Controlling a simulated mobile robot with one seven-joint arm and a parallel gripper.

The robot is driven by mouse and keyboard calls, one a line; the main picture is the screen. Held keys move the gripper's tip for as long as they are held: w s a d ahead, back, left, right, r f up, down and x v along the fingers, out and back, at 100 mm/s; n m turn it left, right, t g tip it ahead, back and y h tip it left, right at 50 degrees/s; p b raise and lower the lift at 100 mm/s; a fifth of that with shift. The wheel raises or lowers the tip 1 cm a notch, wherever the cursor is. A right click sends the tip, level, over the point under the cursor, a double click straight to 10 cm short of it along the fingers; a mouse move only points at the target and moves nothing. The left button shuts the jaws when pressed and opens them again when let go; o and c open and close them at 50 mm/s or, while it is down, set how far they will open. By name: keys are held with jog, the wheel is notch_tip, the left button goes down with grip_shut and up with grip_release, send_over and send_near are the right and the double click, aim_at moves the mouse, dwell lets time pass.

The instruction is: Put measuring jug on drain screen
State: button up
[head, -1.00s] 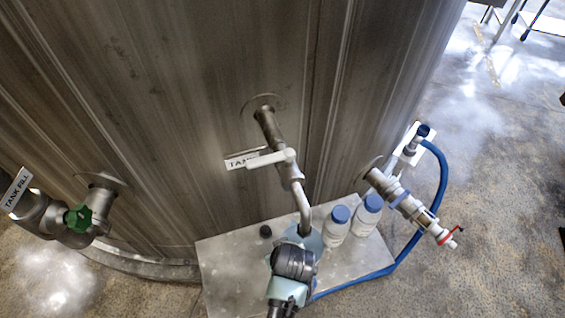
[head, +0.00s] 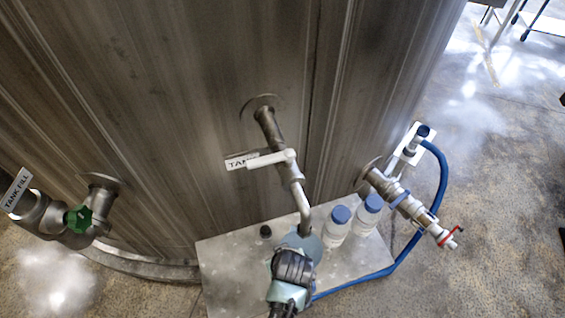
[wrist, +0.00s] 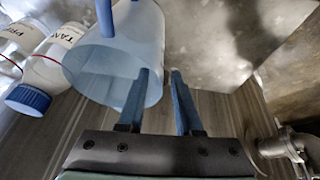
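The measuring jug (head: 306,241) is translucent blue and stands on a metal plate under the spout of the middle tap, partly hidden by my gripper. In the wrist view the jug (wrist: 95,72) shows at upper left with its open mouth toward the camera. My gripper (wrist: 160,72) is open at the jug's right rim. One finger overlaps the mouth and the other is just outside the wall; contact cannot be told. In the head view my wrist hides the fingertips. I cannot make out a drain screen in either view.
Two white bottles with blue caps (head: 338,228) (head: 368,213) stand close right of the jug on the metal plate (head: 225,262). A small dark cap (head: 265,232) is to its left. The tap spout (head: 303,205) hangs over the jug. A blue hose (head: 440,180) curves at right.

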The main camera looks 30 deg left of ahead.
jog(key=shift+r, duration=0.3)
jog(key=v, duration=1.1)
jog(key=shift+s+d+r+p, duration=0.15)
jog(key=shift+d+r+p, duration=0.05)
jog(key=shift+r+p, duration=0.2)
jog(key=shift+f, duration=0.1)
